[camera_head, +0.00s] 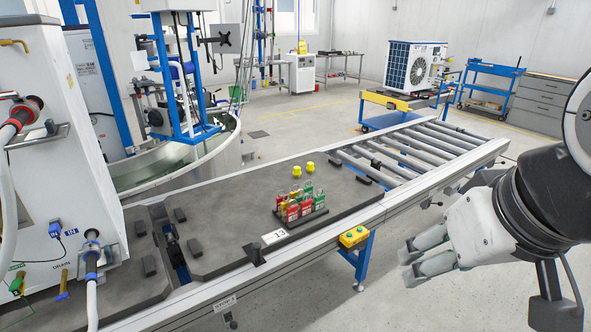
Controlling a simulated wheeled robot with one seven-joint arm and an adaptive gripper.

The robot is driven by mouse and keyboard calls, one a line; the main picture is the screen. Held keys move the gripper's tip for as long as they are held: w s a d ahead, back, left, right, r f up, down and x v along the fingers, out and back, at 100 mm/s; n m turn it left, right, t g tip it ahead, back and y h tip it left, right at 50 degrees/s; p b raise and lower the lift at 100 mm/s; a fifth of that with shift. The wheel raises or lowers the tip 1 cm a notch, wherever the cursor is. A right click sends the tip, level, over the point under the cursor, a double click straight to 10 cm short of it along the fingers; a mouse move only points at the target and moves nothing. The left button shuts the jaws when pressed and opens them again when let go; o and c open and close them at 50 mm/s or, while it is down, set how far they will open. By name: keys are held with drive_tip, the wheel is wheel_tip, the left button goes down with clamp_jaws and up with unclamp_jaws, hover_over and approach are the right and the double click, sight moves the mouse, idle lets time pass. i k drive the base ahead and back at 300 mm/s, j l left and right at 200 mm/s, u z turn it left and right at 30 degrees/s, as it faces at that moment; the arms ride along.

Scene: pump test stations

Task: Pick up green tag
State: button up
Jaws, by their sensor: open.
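Several red and green tags stand close together in a dark rack (302,220) on the grey work plate. A green tag (319,199) shows at the rack's right end, and more green shows behind the red tags (292,211). The tags partly hide one another. My gripper (406,262) is at the right of the picture, open and empty, its fingers pointing left. It is out over the floor on the near side of the conveyor frame, to the right of the rack and apart from it.
Two yellow caps (303,168) stand on the plate behind the rack. A yellow button box (354,238) sits on the conveyor's near rail, between rack and gripper. A roller conveyor (425,146) runs to the back right. Dark blocks (257,254) line the plate's edges.

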sight(319, 199)
drive_tip(key=i+j+z, duration=0.15)
drive_tip(key=j, duration=0.2)
drive_tip(key=i+j+z, duration=0.1)
drive_tip(key=i+j, duration=0.15)
drive_tip(key=j, duration=0.15)
drive_tip(key=i+j+z, duration=0.15)
drive_tip(key=j, duration=0.2)
drive_tip(key=i+j+z, duration=0.15)
drive_tip(key=j, duration=0.3)
drive_tip(key=i+j+z, duration=0.1)
drive_tip(key=j, duration=0.3)
drive_tip(key=i+j+z, duration=0.15)
drive_tip(key=j, duration=0.3)
